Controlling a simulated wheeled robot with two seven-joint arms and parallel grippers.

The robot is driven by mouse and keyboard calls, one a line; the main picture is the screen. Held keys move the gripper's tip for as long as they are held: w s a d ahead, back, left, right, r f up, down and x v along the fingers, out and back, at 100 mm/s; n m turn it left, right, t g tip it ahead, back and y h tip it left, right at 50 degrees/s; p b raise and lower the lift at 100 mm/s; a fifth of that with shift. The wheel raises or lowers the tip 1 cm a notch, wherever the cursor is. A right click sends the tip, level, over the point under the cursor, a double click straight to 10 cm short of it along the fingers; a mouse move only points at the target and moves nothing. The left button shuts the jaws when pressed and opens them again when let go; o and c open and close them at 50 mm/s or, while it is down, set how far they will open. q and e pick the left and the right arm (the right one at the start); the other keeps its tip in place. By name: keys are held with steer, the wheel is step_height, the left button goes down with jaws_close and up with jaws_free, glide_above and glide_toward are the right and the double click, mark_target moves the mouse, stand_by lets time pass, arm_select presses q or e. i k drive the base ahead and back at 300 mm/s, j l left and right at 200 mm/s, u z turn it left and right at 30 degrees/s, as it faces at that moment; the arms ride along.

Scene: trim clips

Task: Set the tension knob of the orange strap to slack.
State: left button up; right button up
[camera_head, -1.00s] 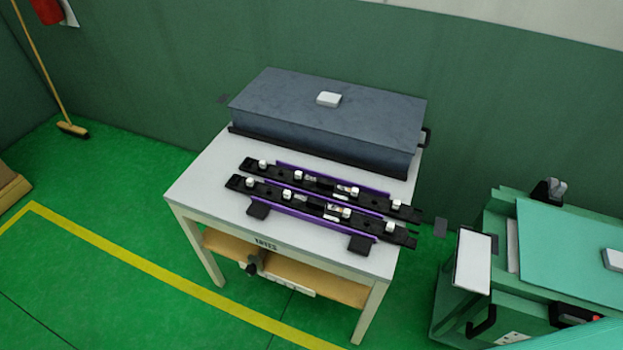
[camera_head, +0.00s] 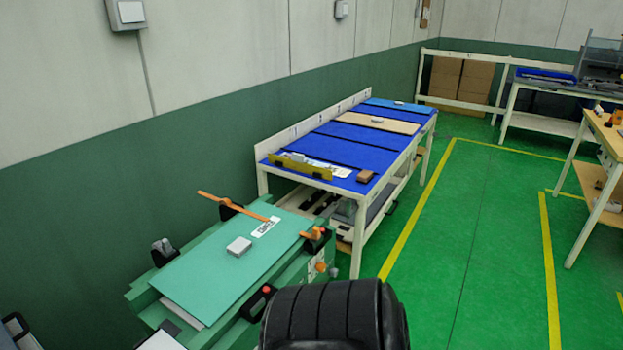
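The orange strap (camera_head: 240,208) shows on the green case at the lower left of the head view. One length runs from beyond the case's far edge onto its teal lid (camera_head: 215,275), by a black fitting (camera_head: 228,208). A shorter orange piece (camera_head: 312,234) sits at another black fitting on the lid's right edge. A small orange knob (camera_head: 320,267) shows on the case's right side below that piece. Its setting is too small to read. Neither gripper is in view. A dark ribbed part, likely of my own body, fills the bottom middle.
A white block (camera_head: 239,246) lies on the teal lid. Behind stands a long table with blue panels (camera_head: 352,147), a yellow bracket (camera_head: 299,165) and a brown block (camera_head: 365,176). Green floor (camera_head: 480,230) to the right is open. A tan-topped bench (camera_head: 606,130) stands at the right edge.

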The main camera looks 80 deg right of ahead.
mark_target(321, 267)
steer(key=z, duration=2.4)
